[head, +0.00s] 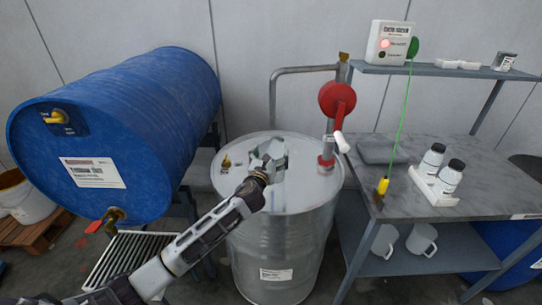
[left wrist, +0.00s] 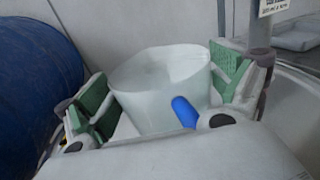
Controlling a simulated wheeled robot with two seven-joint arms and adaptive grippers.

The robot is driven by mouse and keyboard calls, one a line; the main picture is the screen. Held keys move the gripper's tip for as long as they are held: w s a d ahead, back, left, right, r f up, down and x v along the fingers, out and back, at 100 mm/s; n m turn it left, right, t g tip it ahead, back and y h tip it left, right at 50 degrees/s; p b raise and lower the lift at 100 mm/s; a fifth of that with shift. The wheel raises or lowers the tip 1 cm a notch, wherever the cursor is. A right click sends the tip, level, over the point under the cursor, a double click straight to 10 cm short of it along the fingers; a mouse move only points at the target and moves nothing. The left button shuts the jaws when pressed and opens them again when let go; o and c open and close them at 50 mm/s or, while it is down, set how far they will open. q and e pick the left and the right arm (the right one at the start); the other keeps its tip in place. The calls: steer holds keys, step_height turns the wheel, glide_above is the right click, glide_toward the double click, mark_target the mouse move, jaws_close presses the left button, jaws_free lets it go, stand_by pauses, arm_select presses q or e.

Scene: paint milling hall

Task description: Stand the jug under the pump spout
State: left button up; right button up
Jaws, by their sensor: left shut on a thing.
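The jug (left wrist: 150,85) is pale and translucent, with an open top and a blue patch low on its side. It fills the space between the green finger pads of my left gripper (left wrist: 165,95). In the head view my left gripper (head: 268,162) is shut on it above the steel drum's lid; the jug is mostly hidden there, and I cannot tell whether it touches the lid. The red hand pump (head: 338,99) stands on the drum's right side. Its white spout end (head: 341,142) points down to the right, apart from the jug. My right gripper is not in view.
The steel drum (head: 276,245) stands mid-scene, with a blue drum (head: 130,125) lying on a stand at left. At right, a grey bench (head: 455,195) holds white bottles (head: 440,170); two white jugs (head: 403,240) sit on its lower shelf. A green cord (head: 399,120) hangs near the spout.

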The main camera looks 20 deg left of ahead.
arm_select(q)
steer(key=o, duration=0.8)
steer(key=shift+f, duration=0.1)
steer(key=shift+o, duration=0.6)
steer(key=s, duration=1.2)
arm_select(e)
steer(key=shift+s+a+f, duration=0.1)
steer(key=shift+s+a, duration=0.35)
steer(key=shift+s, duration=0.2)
arm_select(q)
steer(key=shift+d, duration=0.1)
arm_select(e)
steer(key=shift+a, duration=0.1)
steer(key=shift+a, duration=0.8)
